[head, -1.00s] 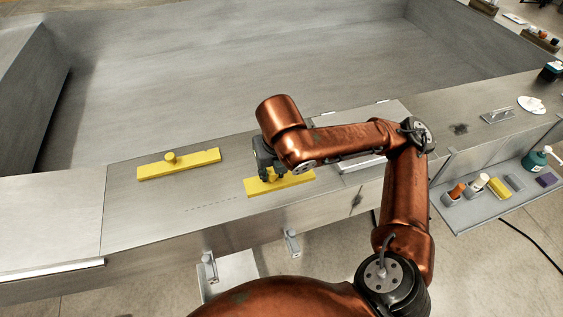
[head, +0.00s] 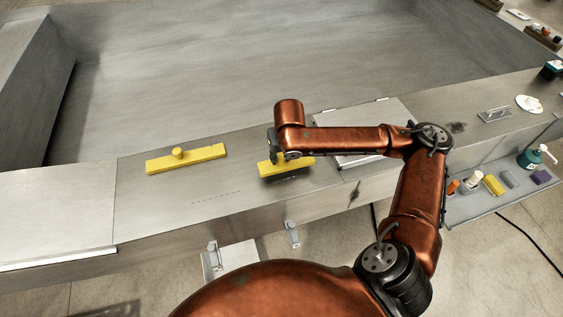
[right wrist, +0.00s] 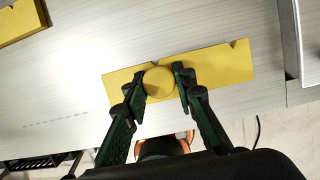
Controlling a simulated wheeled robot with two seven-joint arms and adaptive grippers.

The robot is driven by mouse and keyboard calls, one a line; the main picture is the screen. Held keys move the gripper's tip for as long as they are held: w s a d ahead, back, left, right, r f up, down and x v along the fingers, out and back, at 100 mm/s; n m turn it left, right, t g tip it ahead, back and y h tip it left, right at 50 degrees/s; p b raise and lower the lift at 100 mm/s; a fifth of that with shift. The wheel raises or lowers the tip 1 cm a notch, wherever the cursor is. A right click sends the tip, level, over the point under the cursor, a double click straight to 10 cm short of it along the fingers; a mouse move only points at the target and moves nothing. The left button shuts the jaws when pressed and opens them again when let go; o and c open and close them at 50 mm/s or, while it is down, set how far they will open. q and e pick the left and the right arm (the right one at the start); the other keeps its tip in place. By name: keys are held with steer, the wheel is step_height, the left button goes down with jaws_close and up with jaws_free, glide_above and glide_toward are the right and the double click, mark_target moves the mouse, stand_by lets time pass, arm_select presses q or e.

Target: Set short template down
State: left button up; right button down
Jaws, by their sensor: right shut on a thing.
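The short yellow template (head: 300,163) is a flat bar with a round knob, held over the metal deck with a dark shadow just below it, apart from the surface. My right gripper (head: 277,160) is shut on its knob. In the right wrist view the knob sits between the two fingers (right wrist: 160,84), and the template (right wrist: 222,65) spreads to both sides with a small notch in its edge. A longer yellow template (head: 205,154) with a knob lies on the deck to the left. My left gripper is out of view.
A row of short dashes (head: 217,197) marks the deck left of the held template. A pale raised plate (head: 345,155) lies to the right, partly behind my arm. A side tray (head: 480,207) holds bottles and blocks. Bare deck lies between the two templates.

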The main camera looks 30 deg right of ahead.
mark_target(282, 162)
steer(key=shift+s+x, duration=0.2)
steer(key=shift+x, duration=0.7)
steer(key=shift+s+x, duration=0.15)
steer(key=shift+x, duration=0.8)
steer(key=shift+f, duration=0.15)
steer(key=c, duration=1.6)
jaws_free()
steer(key=v, duration=1.2)
steer(key=shift+w+d, duration=0.1)
